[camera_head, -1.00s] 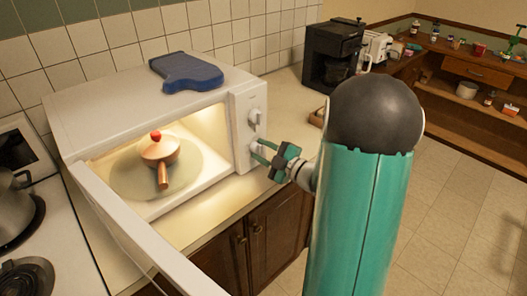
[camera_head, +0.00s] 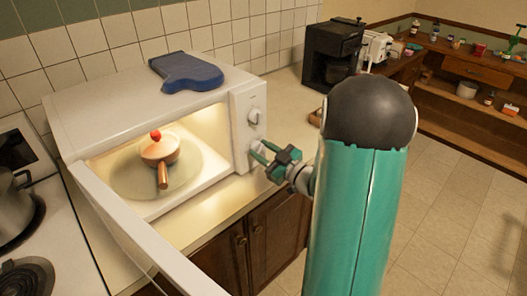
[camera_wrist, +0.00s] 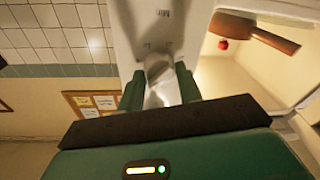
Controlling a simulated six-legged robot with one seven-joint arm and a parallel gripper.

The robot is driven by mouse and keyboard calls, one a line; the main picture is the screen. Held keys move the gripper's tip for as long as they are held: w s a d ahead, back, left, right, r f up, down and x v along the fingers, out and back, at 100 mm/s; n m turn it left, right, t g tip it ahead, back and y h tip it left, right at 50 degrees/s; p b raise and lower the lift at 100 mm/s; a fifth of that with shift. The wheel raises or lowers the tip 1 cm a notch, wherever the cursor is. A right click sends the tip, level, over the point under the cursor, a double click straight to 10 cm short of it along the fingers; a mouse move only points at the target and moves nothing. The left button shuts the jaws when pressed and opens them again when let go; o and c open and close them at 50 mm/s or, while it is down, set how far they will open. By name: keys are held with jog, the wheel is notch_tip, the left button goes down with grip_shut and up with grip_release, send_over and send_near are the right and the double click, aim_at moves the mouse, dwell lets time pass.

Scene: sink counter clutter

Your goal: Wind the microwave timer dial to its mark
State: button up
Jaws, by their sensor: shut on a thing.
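The white microwave (camera_head: 150,95) stands on the counter with its door (camera_head: 135,235) swung open. Its control panel carries an upper dial (camera_head: 254,116) and a lower dial, which is mostly hidden by my fingers in the head view. My gripper (camera_head: 259,153) is at the lower dial. In the wrist view, the green fingers of my gripper (camera_wrist: 158,88) are shut on a pale dial (camera_wrist: 157,70), one finger on each side. Small panel markings (camera_wrist: 165,14) show upside down beyond it. Which marking the dial points to cannot be told.
A pan with a red-knobbed lid (camera_head: 160,150) sits on the plate inside the lit microwave. A blue oven mitt (camera_head: 187,72) lies on top. A black coffee maker (camera_head: 332,55) stands at the back.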

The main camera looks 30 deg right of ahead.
jog(key=shift+m, duration=1.1)
jog(key=o, duration=1)
jog(key=shift+s, duration=0.15)
jog(key=v, duration=1.3)
jog(key=shift+s+f, duration=0.25)
jog(key=shift+s, duration=0.05)
